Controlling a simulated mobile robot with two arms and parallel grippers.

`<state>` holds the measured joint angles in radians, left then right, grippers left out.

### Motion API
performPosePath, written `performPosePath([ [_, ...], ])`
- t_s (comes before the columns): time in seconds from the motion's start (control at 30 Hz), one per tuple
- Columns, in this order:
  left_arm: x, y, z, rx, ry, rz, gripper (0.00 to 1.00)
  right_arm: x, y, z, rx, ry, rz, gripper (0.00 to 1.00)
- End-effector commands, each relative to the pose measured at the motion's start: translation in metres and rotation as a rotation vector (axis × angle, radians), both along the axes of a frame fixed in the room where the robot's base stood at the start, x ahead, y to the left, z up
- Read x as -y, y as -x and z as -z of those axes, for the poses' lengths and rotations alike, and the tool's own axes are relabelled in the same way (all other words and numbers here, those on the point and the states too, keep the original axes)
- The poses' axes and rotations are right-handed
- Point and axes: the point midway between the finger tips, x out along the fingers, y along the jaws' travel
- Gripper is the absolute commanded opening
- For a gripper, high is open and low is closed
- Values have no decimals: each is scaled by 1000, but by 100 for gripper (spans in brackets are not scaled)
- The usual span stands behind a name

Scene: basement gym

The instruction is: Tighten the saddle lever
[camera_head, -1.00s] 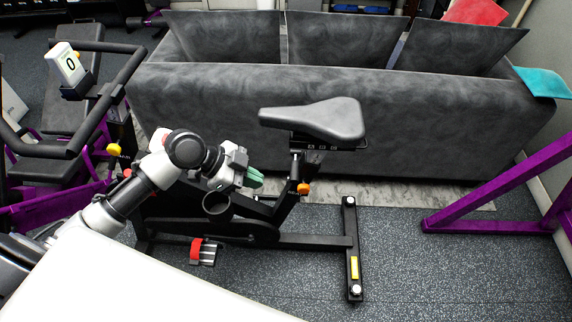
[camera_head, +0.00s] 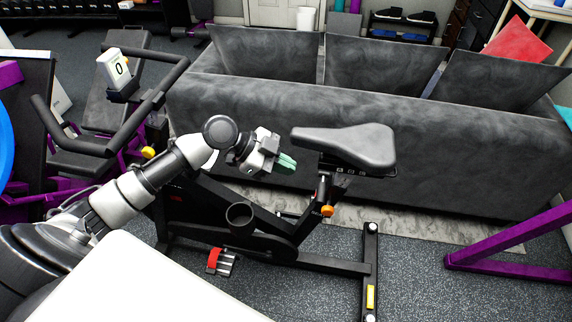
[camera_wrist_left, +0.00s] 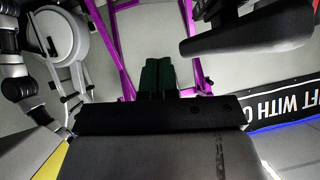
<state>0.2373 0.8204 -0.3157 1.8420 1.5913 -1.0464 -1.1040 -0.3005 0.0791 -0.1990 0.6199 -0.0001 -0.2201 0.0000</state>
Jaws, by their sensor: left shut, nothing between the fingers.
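The exercise bike's black saddle (camera_head: 345,143) sits on a post at the centre of the head view. An orange knob (camera_head: 327,211) is on the post below it; I cannot tell whether this is the saddle lever, and I make out no other lever. My left gripper (camera_head: 287,163), with green fingertips, is just left of the post, slightly below the saddle's nose. It is shut and empty, apart from the knob. In the left wrist view, its green fingers (camera_wrist_left: 157,78) are together, and the saddle (camera_wrist_left: 250,35) is a dark shape at upper right. My right gripper is out of view.
A grey sofa (camera_head: 400,140) stands close behind the bike. The bike's handlebar (camera_head: 135,120) with a white display (camera_head: 115,68) is at left. A purple frame (camera_head: 510,245) is at right. Floor (camera_head: 430,295) is clear at lower right.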

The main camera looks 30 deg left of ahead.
Motion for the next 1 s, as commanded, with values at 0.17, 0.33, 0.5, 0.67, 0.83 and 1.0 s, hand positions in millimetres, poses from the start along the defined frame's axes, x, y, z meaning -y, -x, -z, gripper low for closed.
performPosePath([
  [0.17, 33, -13, 20, -2, 4, 1, 0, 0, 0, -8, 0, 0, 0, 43],
  [0.33, 57, -24, 40, -3, 2, -1, 0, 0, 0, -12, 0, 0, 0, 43],
  [0.5, 58, -29, 65, -4, 0, -2, 0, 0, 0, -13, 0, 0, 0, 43],
  [0.67, 59, -31, 75, -1, -1, -1, 0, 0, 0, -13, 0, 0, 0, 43],
  [0.83, 59, -31, 77, -1, -1, -1, 0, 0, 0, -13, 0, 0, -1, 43],
  [1.0, 59, -31, 77, -1, -1, -1, 0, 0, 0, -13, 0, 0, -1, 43],
])
